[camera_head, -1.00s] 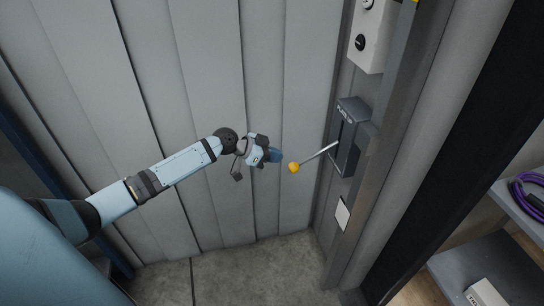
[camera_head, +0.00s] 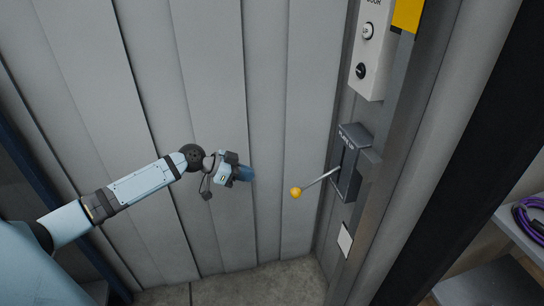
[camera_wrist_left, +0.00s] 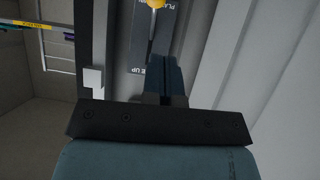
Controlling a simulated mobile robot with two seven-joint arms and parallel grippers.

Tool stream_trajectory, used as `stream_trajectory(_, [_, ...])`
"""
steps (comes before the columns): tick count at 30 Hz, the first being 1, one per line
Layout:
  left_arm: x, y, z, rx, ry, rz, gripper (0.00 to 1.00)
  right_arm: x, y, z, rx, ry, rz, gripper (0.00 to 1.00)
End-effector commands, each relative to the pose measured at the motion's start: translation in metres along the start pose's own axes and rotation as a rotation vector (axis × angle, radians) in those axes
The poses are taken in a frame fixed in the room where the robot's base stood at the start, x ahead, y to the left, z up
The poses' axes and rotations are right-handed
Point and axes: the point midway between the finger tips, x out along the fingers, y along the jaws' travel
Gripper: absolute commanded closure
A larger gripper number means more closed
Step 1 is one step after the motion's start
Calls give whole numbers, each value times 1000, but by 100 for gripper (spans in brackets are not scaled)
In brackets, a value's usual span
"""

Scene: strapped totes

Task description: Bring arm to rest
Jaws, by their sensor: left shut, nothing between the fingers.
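My left arm (camera_head: 140,184) reaches in from the left in the head view. Its left gripper (camera_head: 248,174) is shut and empty, in front of the grey panelled wall. A lever with a yellow knob (camera_head: 296,192) sticks out of a dark grey lever box (camera_head: 352,160) to the right of the gripper, with a clear gap between them. In the left wrist view the shut fingers (camera_wrist_left: 166,80) point toward the lever box, and the yellow knob (camera_wrist_left: 155,3) is cut off by the top edge. My right gripper is not in view.
A white control box (camera_head: 371,50) with two round knobs is above the lever box. The floor (camera_head: 260,285) is bare concrete.

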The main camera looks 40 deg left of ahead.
Motion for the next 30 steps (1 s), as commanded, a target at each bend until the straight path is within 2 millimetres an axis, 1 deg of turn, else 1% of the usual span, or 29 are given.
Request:
stream_trajectory(7, [2,3,2,-3,-2,1,100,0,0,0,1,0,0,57])
stream_trajectory(8, [5,6,6,-6,-5,1,100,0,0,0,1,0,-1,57])
stream_trajectory(11, [21,29,26,-23,-28,-4,100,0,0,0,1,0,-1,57])
stream_trajectory(14, [46,76,60,-53,-62,-22,100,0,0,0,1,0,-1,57])
stream_trajectory(15, [57,100,74,-69,-73,-36,100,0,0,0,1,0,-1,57])
stream_trajectory(16, [65,120,84,-81,-80,-49,100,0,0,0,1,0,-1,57])
stream_trajectory(17, [72,140,94,-96,-85,-64,100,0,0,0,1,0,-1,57])
stream_trajectory(18, [78,165,104,-111,-90,-87,100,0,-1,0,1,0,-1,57])
stream_trajectory(19, [82,183,109,-124,-89,-105,100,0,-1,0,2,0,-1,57])
stream_trajectory(21, [88,220,118,-150,-85,-151,100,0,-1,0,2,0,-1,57])
stream_trajectory(24, [90,261,121,-181,-69,-213,100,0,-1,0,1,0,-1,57])
stream_trajectory(27, [87,291,119,-208,-51,-271,100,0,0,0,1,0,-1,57])
stream_trajectory(30, [82,314,114,-234,-31,-324,100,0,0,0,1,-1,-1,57])
